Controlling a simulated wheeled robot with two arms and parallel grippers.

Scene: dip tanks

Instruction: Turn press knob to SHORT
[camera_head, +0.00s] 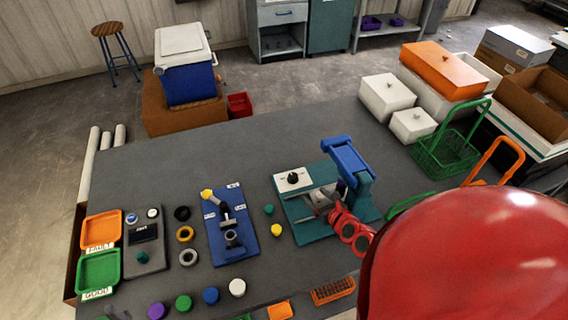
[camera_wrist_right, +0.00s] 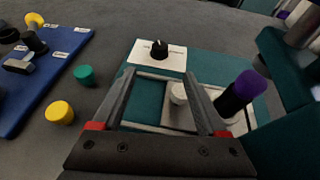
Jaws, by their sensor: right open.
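The press knob (camera_head: 293,177) is a small black knob on a white plate (camera_head: 283,185) at the back left of the teal press base (camera_head: 297,222). In the right wrist view the knob (camera_wrist_right: 159,49) stands on its white plate (camera_wrist_right: 145,60) straight beyond my fingertips. A small light mark shows on the knob; the plate's lettering is too small to read. My right gripper (camera_head: 307,201) is open over the press base. In the wrist view its two grey fingers (camera_wrist_right: 157,72) are spread, with the knob beyond their tips and apart from them.
The press's blue arm (camera_head: 347,160) rises to the right of the knob. A purple-topped black post (camera_wrist_right: 238,92) and a white peg (camera_wrist_right: 179,94) stand near my right finger. Green and yellow caps (camera_head: 277,230) lie left of the press, beside a blue fixture board (camera_head: 222,250).

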